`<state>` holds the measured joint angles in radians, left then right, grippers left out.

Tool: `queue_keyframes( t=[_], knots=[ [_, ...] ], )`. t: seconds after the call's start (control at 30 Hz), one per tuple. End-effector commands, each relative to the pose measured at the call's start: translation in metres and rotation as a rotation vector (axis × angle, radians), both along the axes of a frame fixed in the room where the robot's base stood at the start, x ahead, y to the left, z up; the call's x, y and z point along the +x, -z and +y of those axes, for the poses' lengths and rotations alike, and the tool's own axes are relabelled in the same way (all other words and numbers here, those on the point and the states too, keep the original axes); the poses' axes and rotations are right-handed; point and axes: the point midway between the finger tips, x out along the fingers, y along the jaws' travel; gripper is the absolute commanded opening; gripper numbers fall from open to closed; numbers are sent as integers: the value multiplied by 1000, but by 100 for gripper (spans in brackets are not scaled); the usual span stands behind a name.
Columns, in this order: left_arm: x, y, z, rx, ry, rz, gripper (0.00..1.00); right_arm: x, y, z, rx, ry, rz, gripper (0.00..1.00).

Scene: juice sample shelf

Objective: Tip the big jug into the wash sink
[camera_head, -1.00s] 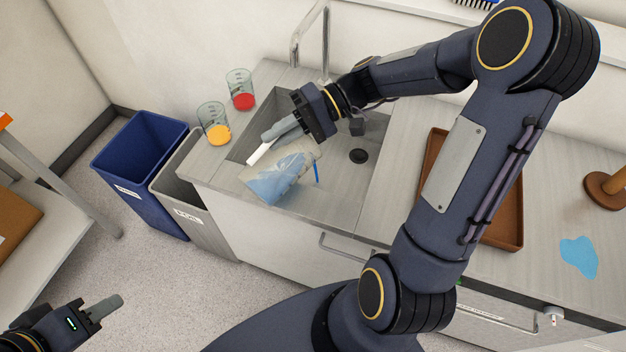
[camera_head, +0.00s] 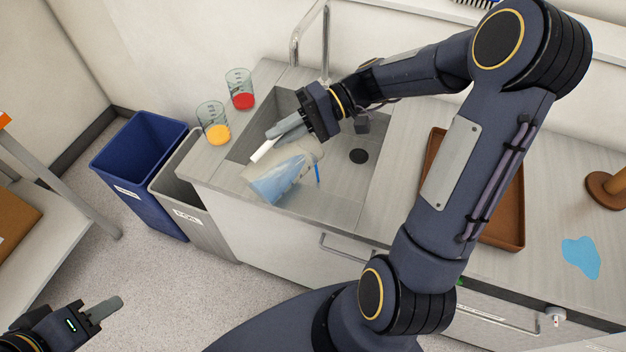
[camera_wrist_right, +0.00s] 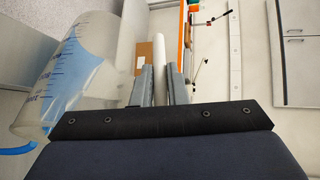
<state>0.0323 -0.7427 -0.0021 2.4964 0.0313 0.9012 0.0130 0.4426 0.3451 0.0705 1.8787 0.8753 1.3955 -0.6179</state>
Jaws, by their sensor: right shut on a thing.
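The big jug (camera_head: 283,177) is clear, with blue liquid inside, and is tilted well over at the front of the wash sink (camera_head: 372,137). Its mouth faces right, over the basin. A narrow blue streak (camera_head: 317,173) shows at the mouth. My right gripper (camera_head: 280,134) is shut on the jug's white handle (camera_head: 262,150). In the right wrist view, the jug (camera_wrist_right: 75,75) with its blue scale marks is left of the fingers (camera_wrist_right: 160,85), and the white handle is between them. My left gripper (camera_head: 103,308) is low at the left, away from the jug; its finger gap is unclear.
Beakers with red (camera_head: 241,90) and orange (camera_head: 213,123) liquid stand on the counter left of the sink. A tap (camera_head: 325,45) rises behind it. Blue (camera_head: 135,160) and grey (camera_head: 185,190) bins stand left. A brown tray (camera_head: 510,210) and blue puddle (camera_head: 580,257) are right.

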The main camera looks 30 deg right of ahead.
Motion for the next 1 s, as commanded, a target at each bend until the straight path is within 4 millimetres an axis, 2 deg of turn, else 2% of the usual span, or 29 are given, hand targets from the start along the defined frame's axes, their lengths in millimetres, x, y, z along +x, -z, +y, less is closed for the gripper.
queue_keyframes(
  t=[1.0],
  knots=[
    [0,5,0,0,0,0,36,3,3,-9,50,1,17,0]
  ],
)
